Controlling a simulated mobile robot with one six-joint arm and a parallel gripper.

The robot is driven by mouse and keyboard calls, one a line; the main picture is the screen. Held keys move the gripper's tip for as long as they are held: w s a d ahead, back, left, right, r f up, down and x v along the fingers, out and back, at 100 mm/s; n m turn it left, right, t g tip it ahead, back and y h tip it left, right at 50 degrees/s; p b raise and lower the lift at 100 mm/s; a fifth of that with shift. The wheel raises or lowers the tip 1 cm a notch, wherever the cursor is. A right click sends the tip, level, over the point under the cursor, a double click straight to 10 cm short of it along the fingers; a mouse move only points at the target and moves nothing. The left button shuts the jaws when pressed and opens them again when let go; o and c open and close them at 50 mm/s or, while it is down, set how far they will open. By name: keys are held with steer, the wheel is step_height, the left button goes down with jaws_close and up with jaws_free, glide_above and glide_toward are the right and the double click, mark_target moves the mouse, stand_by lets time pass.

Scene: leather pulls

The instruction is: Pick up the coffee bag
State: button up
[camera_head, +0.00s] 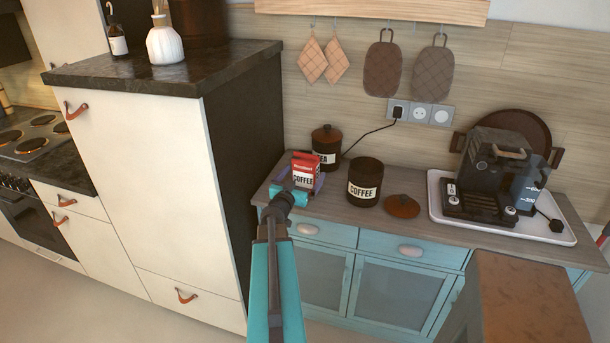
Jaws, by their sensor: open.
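The coffee bag (305,169) is red and white with COFFEE printed on its front. It stands upright at the left end of the wooden counter top, beside the tall cabinet. My gripper (297,187) is at the end of my teal arm, right at the near lower side of the bag. The gripper is open. Its wrist hides the bag's lower part. I cannot tell whether the fingers touch the bag.
A tea jar (326,147) stands behind the bag. An open coffee jar (364,182) and its lid (402,206) are to the right. A coffee machine (489,177) sits on a white tray (436,190) farther right. The tall cabinet (150,170) closes off the left side.

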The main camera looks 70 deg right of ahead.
mark_target(303, 174)
steer(key=shift+d+p, duration=0.9)
steer(key=shift+d, duration=0.8)
steer(key=c, duration=1.2)
steer(key=shift+r, duration=0.25)
